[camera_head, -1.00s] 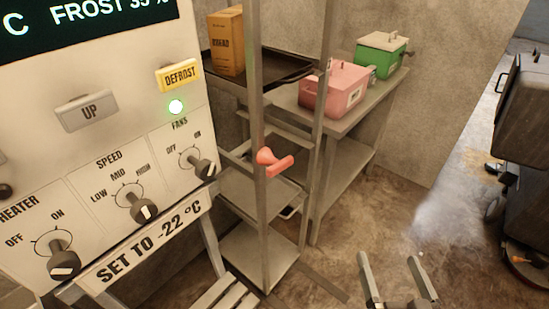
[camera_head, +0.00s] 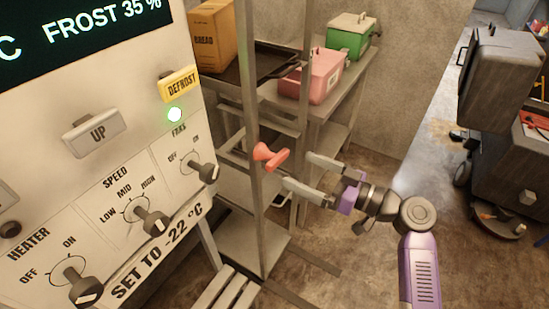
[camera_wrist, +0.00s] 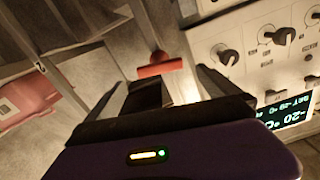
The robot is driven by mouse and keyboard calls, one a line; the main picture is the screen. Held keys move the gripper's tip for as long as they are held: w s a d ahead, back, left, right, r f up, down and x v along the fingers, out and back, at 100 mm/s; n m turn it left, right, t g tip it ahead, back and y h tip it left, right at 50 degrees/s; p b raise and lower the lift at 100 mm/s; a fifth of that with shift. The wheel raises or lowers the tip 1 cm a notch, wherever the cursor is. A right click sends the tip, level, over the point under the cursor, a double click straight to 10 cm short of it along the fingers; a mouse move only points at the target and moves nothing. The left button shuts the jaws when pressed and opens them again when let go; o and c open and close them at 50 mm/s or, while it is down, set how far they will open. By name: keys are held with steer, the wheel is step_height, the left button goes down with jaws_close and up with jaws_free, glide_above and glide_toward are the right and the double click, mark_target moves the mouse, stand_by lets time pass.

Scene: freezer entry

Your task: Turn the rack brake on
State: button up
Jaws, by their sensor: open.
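The rack brake is a red lever handle (camera_head: 270,156) on the front upright of the grey metal rack (camera_head: 252,110). In the wrist view the red handle (camera_wrist: 160,65) lies ahead of my gripper, between the lines of its two fingers. My gripper (camera_head: 297,174) is open and empty, just right of the handle in the head view, its fingers pointing left toward it. The fingertips look close to the handle but apart from it. In the wrist view my gripper (camera_wrist: 160,85) shows both fingers spread. Nothing hides the handle.
The control panel (camera_head: 100,150) with knobs and buttons stands close left of the handle. A bread box (camera_head: 213,38) sits on the rack's tray. A pink box (camera_head: 318,75) and a green box (camera_head: 350,38) stand on a table behind. Floor is free at lower right.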

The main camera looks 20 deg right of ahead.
mark_target(281, 161)
steer(key=p+x, duration=0.2)
steer(key=x, duration=0.4)
steer(key=shift+w+a+r, duration=0.1)
steer(key=shift+w+a, duration=0.45)
steer(key=shift+w, duration=0.15)
steer(key=c, duration=1.3)
